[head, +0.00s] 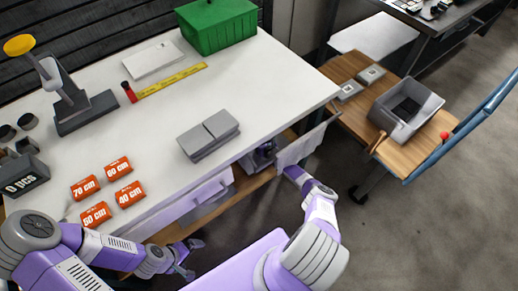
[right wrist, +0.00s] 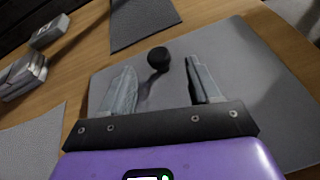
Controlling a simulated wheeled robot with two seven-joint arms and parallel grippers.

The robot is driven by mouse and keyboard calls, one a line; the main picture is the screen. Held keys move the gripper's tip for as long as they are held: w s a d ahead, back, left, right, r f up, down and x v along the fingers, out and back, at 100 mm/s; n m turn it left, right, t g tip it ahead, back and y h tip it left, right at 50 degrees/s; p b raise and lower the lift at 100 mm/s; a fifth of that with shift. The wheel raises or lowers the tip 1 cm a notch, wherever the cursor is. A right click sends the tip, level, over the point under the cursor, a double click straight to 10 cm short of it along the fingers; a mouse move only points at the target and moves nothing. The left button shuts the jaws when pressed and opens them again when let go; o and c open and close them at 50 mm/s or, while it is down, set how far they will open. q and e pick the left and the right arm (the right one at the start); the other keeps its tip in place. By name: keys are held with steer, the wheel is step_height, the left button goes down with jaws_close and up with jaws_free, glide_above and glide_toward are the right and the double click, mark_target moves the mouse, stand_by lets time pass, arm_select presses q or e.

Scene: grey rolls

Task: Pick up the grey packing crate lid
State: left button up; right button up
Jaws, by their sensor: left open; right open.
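The grey packing crate lid (right wrist: 238,72) lies flat on a wooden surface in the right wrist view. A round black knob (right wrist: 158,57) stands up from it. My right gripper (right wrist: 160,68) is open over the lid, with the knob between and slightly beyond its fingertips, apart from both fingers. In the head view the right gripper is mostly hidden at the white table's edge. A pale grey panel (head: 302,147) shows beside it there; I cannot tell whether it is the lid. My left gripper (head: 184,258) is open and empty in front of the table.
The white table (head: 255,85) holds two grey blocks (head: 208,134), a green crate (head: 217,24) and orange labels (head: 85,187). A wooden cart (head: 352,68) with a grey open crate (head: 425,100) stands at right. Grey boxes (right wrist: 22,76) lie left of the lid. The floor at lower right is clear.

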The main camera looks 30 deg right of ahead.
steer(key=shift+b+x, duration=0.5)
steer(key=shift+x, duration=1.15)
steer(key=shift+r, duration=0.15)
jaws_close()
steer(key=shift+r, duration=0.1)
